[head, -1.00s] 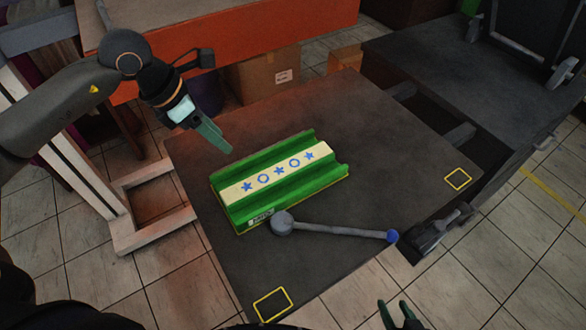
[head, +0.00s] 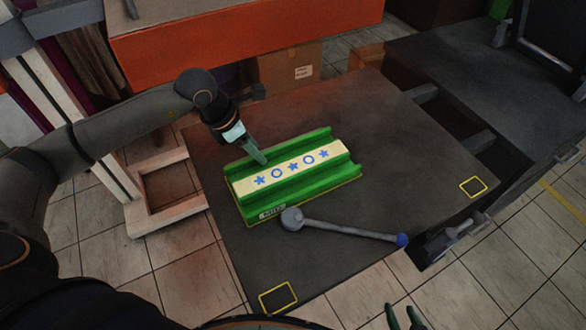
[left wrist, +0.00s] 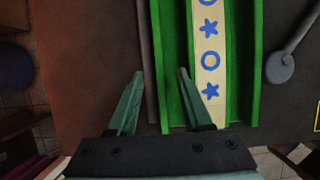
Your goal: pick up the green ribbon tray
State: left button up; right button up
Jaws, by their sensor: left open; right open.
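The green ribbon tray (head: 315,184) lies on the dark table, with a cream ribbon (head: 292,166) of blue stars and rings along its channel. It also shows in the left wrist view (left wrist: 174,60). My left gripper (head: 262,160) is at the tray's far left edge, pointing down. In the left wrist view my left gripper (left wrist: 160,75) is open; one finger is over the tray's green side and the other is outside it, over the table. Whether the fingers touch the tray cannot be told. My right gripper (head: 404,312) is open and empty at the bottom edge, away from the table.
A grey lever with a blue knob (head: 402,240) lies along the near side of the tray on the dark table (head: 400,125). Yellow squares mark two table corners. An orange bench (head: 240,45) and a cardboard box (head: 290,72) stand behind. The table's right part is clear.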

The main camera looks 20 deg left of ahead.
pick_arm(q)
jog(key=shift+x, duration=0.75)
grip_shut()
jog(key=shift+r, duration=0.1)
dwell(0.8)
